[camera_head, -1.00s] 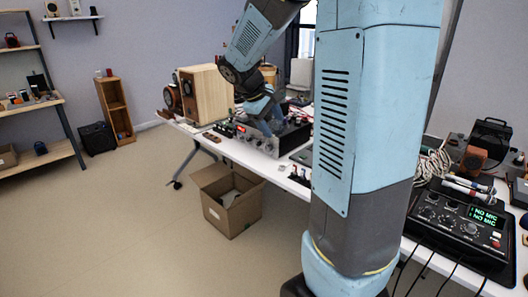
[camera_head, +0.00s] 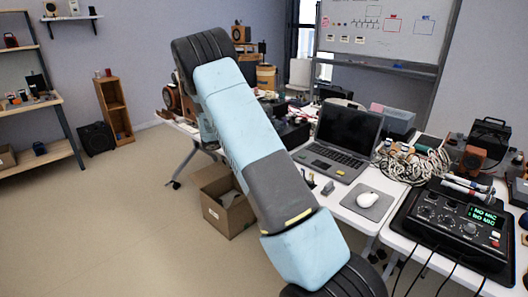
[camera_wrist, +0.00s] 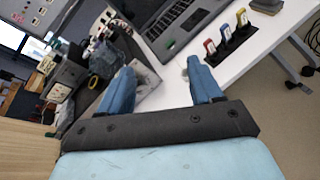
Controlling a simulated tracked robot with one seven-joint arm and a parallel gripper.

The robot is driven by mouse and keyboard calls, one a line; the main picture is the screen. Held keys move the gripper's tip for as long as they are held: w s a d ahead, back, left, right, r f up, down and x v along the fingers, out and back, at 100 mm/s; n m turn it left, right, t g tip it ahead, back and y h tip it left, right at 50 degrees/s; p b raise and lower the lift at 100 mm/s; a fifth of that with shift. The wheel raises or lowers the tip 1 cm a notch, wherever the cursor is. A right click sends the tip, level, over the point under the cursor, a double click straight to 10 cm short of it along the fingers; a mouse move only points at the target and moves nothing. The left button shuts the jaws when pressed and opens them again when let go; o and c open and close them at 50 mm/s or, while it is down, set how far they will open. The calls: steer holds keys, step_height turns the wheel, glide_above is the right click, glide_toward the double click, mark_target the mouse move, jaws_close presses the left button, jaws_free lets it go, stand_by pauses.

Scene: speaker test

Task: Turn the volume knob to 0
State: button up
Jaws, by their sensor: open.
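My gripper (camera_wrist: 160,70) is open in the wrist view, with two blue fingers apart and nothing held between them. It is over the edge of the white table (camera_wrist: 170,95). In the head view my arm hides the gripper. A dark amplifier-like unit (camera_head: 293,131) stands on the table there, mostly covered by my arm, so its front and any knob are hidden. In the wrist view dark gear with small pale parts lies left of the fingers; I cannot tell whether a volume knob is among it.
A laptop (camera_head: 346,136), a mouse (camera_head: 368,199), tangled cables (camera_head: 408,163) and a mixer (camera_head: 450,225) reading "NO MIC" are on the tables. A cardboard box (camera_head: 228,212) stands on the floor. Red, blue and yellow-tipped items (camera_wrist: 225,33) stand in a black holder near the table edge.

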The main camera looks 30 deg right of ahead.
steer(key=w+a+f+n+t+h, duration=0.25)
steer(key=w+f+n+t, duration=0.4)
steer(key=f, duration=0.75)
steer(key=shift+n+g, duration=0.35)
steer(key=shift+g, duration=0.4)
steer(key=x, duration=0.5)
steer(key=w+x, duration=0.1)
steer(key=x, duration=0.9)
steer(key=shift+w+a+r, duration=0.2)
steer(key=shift+w+a, duration=0.05)
steer(key=shift+w, duration=0.05)
steer(key=shift+c, duration=0.3)
